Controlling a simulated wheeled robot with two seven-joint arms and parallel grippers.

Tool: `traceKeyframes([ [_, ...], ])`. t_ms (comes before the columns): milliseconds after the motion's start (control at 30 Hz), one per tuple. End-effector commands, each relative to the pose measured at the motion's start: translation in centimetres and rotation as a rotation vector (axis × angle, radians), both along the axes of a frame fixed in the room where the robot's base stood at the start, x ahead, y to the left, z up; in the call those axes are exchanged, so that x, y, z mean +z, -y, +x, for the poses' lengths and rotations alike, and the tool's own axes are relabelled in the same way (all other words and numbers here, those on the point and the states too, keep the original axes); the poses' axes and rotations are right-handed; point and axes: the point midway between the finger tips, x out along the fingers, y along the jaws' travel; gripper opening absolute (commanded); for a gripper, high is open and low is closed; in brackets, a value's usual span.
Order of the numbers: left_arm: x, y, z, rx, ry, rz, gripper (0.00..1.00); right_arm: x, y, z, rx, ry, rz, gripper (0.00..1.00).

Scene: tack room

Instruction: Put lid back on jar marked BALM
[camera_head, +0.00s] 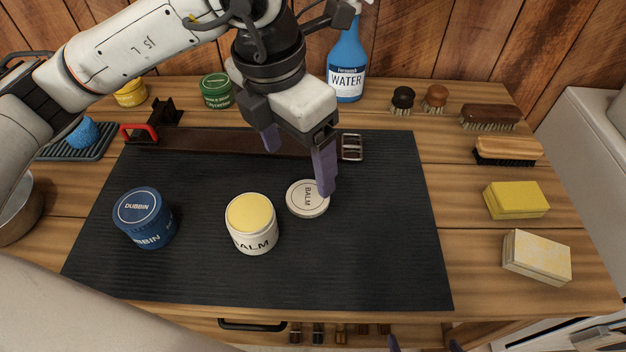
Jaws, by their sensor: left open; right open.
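The open white jar marked BALM (252,235) stands upright on the black mat (330,270), its yellow balm showing at the top. Its white lid (304,200), marked BALM, lies flat on the mat just right of the jar, apart from it, label up. My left gripper (298,172) is open and empty, pointing down above the lid. One finger overlaps the lid's right edge in the picture; I cannot tell whether they touch. Only the fingertips of my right gripper (424,345) show at the bottom edge, apart and empty.
A closed blue DUBBIN jar (146,222) stands left of the balm jar. A brown strap with a buckle (351,147) lies behind. A blue WATER bottle (346,70) stands at the back. The mat's front right is clear.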

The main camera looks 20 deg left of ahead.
Motion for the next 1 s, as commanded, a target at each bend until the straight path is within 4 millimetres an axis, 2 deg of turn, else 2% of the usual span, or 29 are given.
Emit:
traceKeyframes([
  [267, -0.5, 0.1, 0.0, -0.003, -0.004, -0.003, 0.81, -0.2, 0.0, -0.4, 0.001, -0.009, -0.001, 0.96],
  [500, -3.9, 0.4, 0.5, -0.003, -0.006, -0.004, 0.81, 0.0, 0.0, -0.4, 0.001, -0.009, -0.001, 0.96],
  [600, -4.8, 0.4, 0.6, -0.004, -0.004, -0.004, 0.81, 0.0, 0.0, -0.4, 0.001, -0.009, 0.0, 0.96],
  [1000, -5.4, 0.4, 0.8, -0.003, -0.005, -0.005, 0.81, 0.1, 0.1, -0.3, 0.0, -0.006, -0.001, 0.96],
])
